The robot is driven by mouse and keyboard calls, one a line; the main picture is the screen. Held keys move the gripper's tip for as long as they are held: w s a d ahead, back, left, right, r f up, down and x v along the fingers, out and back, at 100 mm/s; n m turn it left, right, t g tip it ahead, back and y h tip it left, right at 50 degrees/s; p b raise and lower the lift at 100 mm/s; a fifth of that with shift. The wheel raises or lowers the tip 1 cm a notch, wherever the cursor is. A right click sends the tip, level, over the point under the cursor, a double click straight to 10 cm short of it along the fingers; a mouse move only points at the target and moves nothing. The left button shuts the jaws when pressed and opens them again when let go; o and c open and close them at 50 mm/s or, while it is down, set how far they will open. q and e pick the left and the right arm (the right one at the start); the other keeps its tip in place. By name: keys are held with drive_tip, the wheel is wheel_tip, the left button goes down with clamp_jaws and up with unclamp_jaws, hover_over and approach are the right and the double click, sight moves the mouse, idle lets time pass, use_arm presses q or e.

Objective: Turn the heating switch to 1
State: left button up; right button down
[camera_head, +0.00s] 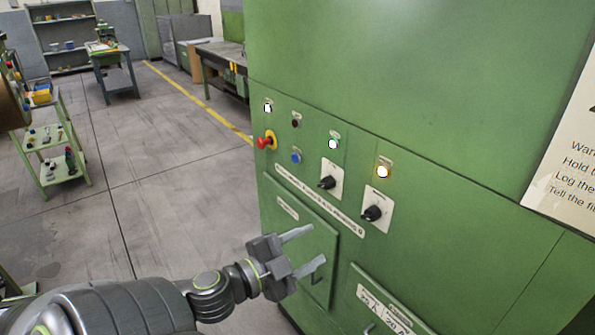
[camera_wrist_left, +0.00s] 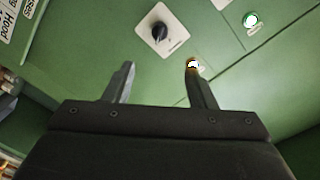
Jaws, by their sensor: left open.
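Two black rotary switches on white plates sit on the green panel in the head view, a left one (camera_head: 328,182) and a lower right one (camera_head: 373,213). Their lettering is too small to read, so I cannot tell which is the heating switch or its setting. My left gripper (camera_head: 303,249) is open and empty, below and left of both switches, apart from them. The left wrist view shows one black knob (camera_wrist_left: 159,33) on a white plate, beyond and between the open fingers (camera_wrist_left: 160,75); which switch this is, I cannot tell. My right gripper is not in view.
A green-white lamp (camera_head: 333,144) and an amber-white lamp (camera_head: 383,172) are lit above the switches. A red emergency button (camera_head: 266,142) and a blue button (camera_head: 296,157) are to the left. A small door (camera_head: 300,232) with a handle lies below. A sign (camera_head: 572,165) hangs right.

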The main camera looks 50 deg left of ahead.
use_arm(q)
drive_tip(key=shift+s+r+p, duration=0.1)
drive_tip(key=shift+s+p, duration=0.2)
drive_tip(key=shift+s, duration=0.7)
drive_tip(key=s+a+f+n+g+y+b, duration=0.15)
drive_tip(key=a+f, duration=0.35)
drive_tip(key=f, duration=0.5)
drive_tip(key=a+f+n+g+y, duration=0.3)
drive_tip(key=a+f, duration=0.2)
drive_tip(key=f, duration=0.4)
drive_tip(key=a+f+n+g+y, duration=0.2)
drive_tip(key=a+f, duration=0.3)
drive_tip(key=f, duration=0.5)
drive_tip(key=s+f+n+g, duration=0.15)
drive_tip(key=s+f, duration=0.25)
drive_tip(key=f, duration=0.5)
drive_tip(key=s+d+f+n+g+h+b, duration=0.1)
drive_tip(key=s+d+f+g, duration=0.3)
drive_tip(key=s+d+f, duration=0.5)
drive_tip(key=s+d+f+n+g+h+b, duration=0.1)
drive_tip(key=s+d+f+g, duration=0.3)
drive_tip(key=s+d+f, duration=0.6)
wheel_tip(320, 180, down, 7)
drive_tip(key=shift+s+f+n+h, duration=0.15)
drive_tip(key=shift+s+n+h, duration=0.7)
drive_tip(key=shift+s, duration=0.35)
